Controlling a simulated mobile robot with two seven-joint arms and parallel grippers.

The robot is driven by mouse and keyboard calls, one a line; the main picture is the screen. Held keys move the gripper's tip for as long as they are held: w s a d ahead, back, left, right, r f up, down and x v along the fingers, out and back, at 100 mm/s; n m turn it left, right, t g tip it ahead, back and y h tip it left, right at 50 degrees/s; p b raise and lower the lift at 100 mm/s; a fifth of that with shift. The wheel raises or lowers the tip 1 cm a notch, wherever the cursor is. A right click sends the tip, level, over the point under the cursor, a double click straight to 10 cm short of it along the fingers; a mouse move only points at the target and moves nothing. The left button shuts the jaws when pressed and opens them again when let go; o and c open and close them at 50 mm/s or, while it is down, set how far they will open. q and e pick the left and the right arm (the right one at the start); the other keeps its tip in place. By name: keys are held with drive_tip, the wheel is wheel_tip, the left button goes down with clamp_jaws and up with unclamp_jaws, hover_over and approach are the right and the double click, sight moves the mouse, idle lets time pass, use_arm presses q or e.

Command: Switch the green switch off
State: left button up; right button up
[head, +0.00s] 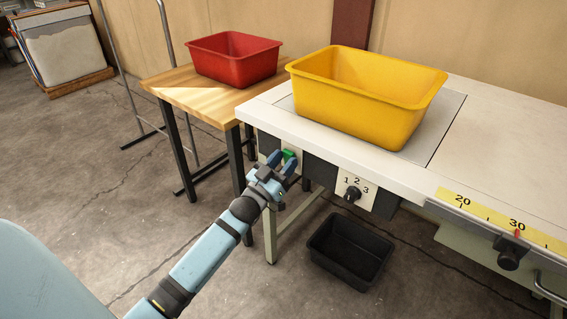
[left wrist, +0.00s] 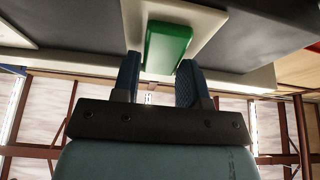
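The green switch (head: 289,155) sits on a pale plate on the front of the white machine table. My left gripper (head: 281,161) is right at the switch in the head view and partly covers it. In the left wrist view the green switch (left wrist: 167,47) is a green block on its pale plate, just beyond and between the two fingertips (left wrist: 160,70). The fingers are apart, with a gap between them. I cannot tell whether they touch the switch. My right gripper is not in view.
A numbered knob (head: 352,193) is right of the switch. A yellow bin (head: 365,105) stands on the machine table (head: 490,140). A red bin (head: 234,66) stands on the wooden table (head: 180,92). A black bin (head: 350,250) lies on the floor below.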

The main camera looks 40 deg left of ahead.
use_arm(q)
drive_tip(key=o, duration=0.3)
drive_tip(key=p+v, duration=0.1)
drive_tip(key=v, duration=0.3)
drive_tip(key=p, duration=0.2)
approach(287, 157)
drive_tip(key=shift+v, duration=2.75)
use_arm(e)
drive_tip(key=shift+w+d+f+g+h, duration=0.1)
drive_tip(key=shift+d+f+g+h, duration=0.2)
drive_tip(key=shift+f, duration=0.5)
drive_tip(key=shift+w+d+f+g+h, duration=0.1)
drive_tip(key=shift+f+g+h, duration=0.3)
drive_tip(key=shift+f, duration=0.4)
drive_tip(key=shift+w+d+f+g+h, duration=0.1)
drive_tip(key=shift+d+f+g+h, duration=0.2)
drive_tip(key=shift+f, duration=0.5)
use_arm(q)
drive_tip(key=shift+r, duration=0.1)
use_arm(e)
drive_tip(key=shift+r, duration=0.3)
